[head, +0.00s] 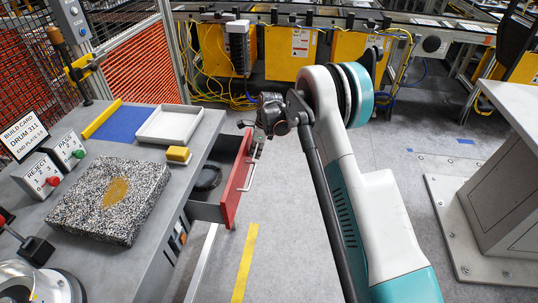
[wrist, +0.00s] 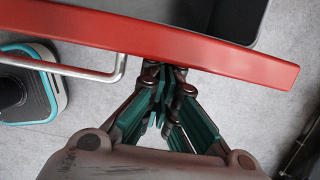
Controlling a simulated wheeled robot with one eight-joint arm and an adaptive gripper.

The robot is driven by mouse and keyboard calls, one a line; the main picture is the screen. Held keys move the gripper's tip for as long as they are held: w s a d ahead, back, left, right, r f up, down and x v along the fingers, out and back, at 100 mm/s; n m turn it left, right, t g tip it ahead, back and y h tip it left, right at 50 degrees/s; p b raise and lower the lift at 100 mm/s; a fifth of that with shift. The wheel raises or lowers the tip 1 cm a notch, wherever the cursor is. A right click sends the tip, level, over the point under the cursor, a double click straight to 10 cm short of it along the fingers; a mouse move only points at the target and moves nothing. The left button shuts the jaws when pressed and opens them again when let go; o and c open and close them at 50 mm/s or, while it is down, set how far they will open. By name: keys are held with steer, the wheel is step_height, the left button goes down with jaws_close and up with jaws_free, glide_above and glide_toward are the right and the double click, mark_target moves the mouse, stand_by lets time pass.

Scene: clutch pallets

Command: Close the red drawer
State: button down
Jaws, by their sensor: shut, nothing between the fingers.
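The red drawer (head: 237,181) stands pulled out from the grey workbench in the head view, with a dark round thing (head: 208,179) inside it. Its red front (wrist: 200,50) crosses the top of the wrist view, and a metal bar handle (wrist: 100,73) sticks out from it. My gripper (wrist: 166,72) is shut and empty. Its fingertips are at the red front, just right of the handle's end; I cannot tell whether they touch it. In the head view my gripper (head: 262,128) is near the drawer's far end, partly hidden by my arm.
The workbench top (head: 160,245) holds a speckled block (head: 110,200), a white tray (head: 170,124), a blue mat (head: 124,122) and a yellow block (head: 178,154). Clear grey floor with a yellow stripe (head: 244,262) lies beside the bench. A grey pedestal (head: 500,200) stands at the right.

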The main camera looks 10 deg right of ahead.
steer(key=w+a, duration=0.1)
steer(key=a, duration=0.2)
steer(key=w+a, duration=0.1)
steer(key=a, duration=0.4)
steer(key=shift+w+a, duration=0.4)
